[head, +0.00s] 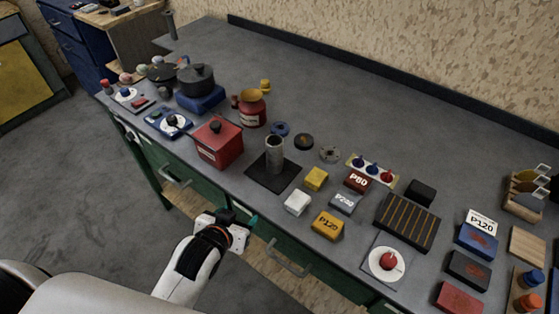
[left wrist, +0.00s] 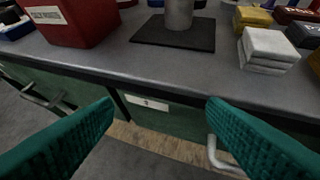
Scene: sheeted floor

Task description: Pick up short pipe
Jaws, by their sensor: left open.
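The short pipe is a grey metal cylinder (head: 275,156) standing upright on a dark square mat (head: 262,178) on the workbench. In the left wrist view the lower part of the pipe (left wrist: 179,14) shows at the top, cut off by the frame, on the mat (left wrist: 150,37). My left gripper (head: 248,222) is in front of the bench's front edge, below and short of the pipe. Its green fingers (left wrist: 160,115) are wide apart with nothing between them. My right gripper is not in view.
A red box (head: 219,142) stands left of the pipe. A white block (head: 298,203) and a yellow block (head: 316,179) are close on its right. The bench's front edge, with drawer handles (head: 290,262) below, lies between my gripper and the pipe. The back of the bench is clear.

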